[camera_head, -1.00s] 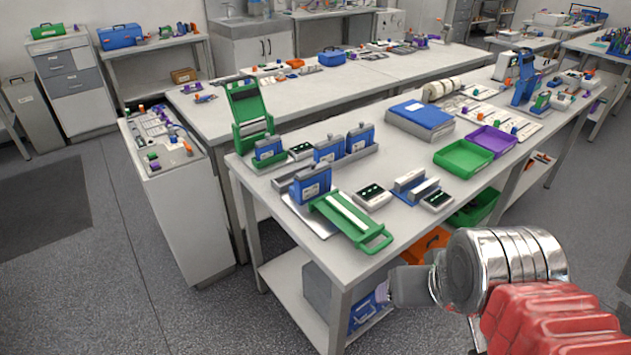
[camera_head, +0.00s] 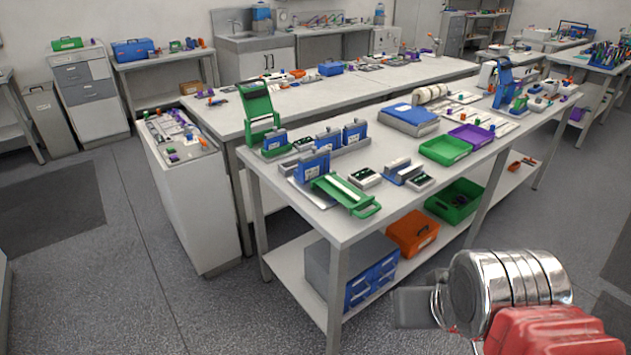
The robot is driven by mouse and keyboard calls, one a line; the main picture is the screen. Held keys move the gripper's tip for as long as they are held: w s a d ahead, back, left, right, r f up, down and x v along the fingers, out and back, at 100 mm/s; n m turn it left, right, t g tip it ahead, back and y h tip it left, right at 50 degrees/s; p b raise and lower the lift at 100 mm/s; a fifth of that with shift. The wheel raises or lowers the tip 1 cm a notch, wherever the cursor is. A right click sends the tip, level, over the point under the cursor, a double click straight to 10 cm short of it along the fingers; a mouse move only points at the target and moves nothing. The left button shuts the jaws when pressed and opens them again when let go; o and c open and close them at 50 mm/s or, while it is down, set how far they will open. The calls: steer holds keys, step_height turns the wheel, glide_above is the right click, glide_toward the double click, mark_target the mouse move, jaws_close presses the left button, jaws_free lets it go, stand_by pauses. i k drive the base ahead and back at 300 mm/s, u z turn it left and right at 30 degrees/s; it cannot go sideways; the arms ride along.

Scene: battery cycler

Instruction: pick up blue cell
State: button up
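Several blue cells stand at the near left end of the long workbench. One blue cell (camera_head: 312,164) is upright at the front, behind a green-handled fixture (camera_head: 345,194). Another blue cell (camera_head: 275,141) stands by the raised green frame. Two more blue cells (camera_head: 328,139) and (camera_head: 354,132) stand in a grey rack behind. Which one the task means I cannot tell. My gripper (camera_head: 412,307) is at the lower right, in front of the bench and well apart from the cells. Its fingers are seen side-on, so its opening is unclear.
The workbench (camera_head: 390,212) carries a green tray (camera_head: 445,150), a purple tray (camera_head: 471,136) and a blue-topped box (camera_head: 409,117). Its lower shelf holds an orange bin (camera_head: 413,232) and a dark green crate (camera_head: 454,201).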

mark_target(309, 171)
steer(key=k, duration=0.65)
steer(key=u, duration=0.45)
steer(key=i, duration=1.05)
steer(key=u, duration=0.65)
steer(key=i, duration=1.05)
